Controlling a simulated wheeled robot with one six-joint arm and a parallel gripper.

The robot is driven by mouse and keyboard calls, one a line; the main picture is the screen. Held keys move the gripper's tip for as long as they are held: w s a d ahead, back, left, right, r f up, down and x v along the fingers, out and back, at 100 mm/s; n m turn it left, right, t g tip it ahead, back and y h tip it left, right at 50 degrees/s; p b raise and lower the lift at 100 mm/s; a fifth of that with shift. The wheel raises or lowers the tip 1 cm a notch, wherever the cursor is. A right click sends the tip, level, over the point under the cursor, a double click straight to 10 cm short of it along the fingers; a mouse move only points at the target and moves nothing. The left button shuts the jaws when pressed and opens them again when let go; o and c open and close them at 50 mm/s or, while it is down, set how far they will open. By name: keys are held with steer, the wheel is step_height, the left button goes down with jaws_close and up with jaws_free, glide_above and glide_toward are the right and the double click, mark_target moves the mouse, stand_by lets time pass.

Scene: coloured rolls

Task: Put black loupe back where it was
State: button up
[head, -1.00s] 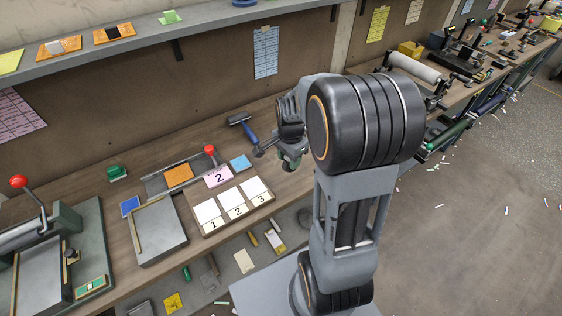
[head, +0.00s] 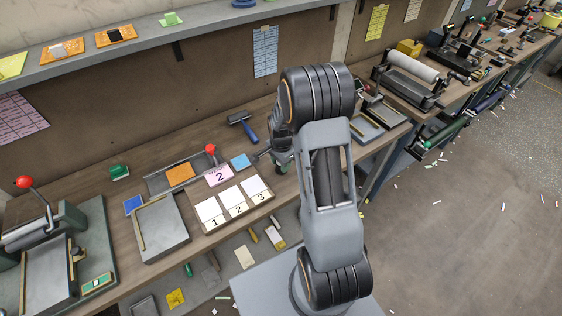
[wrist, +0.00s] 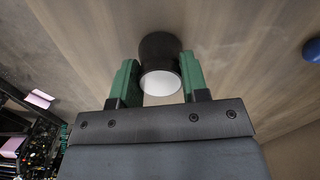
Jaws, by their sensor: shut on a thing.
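The black loupe (wrist: 160,46) is a short black cylinder with a pale white round end, seen in the wrist view between two green fingers. My gripper (wrist: 158,78) is shut on it, one finger on each side. Wood surface lies behind it; I cannot tell whether the loupe touches it. In the head view my gripper (head: 281,165) is low over the workbench (head: 290,190), right of the numbered cards, partly covered by my own arm. The loupe cannot be made out there.
A blue-handled roller (head: 243,126) lies behind my gripper. A blue card (head: 241,161) and a tray with white cards marked 1, 2 and 3 (head: 237,209) lie to its left. Grey trays (head: 381,116) stand on the right. A shelf (head: 190,36) runs along the wall above.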

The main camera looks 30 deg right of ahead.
steer(key=shift+f, duration=0.2)
steer(key=o, duration=1)
steer(key=shift+r, duration=0.1)
step_height(320, 180, up, 11)
steer(key=b, duration=0.2)
steer(key=s+a+r+n+t, duration=0.2)
steer(key=s+a+r+n, duration=0.2)
steer(key=s+n, duration=0.3)
steer(key=s+a+r+n+t, duration=0.2)
steer(key=s+a+r+n, duration=0.3)
steer(key=s, duration=0.4)
steer(key=shift+a+r+n, duration=0.25)
steer(key=shift+r+n, duration=0.5)
steer(key=shift+n, duration=0.65)
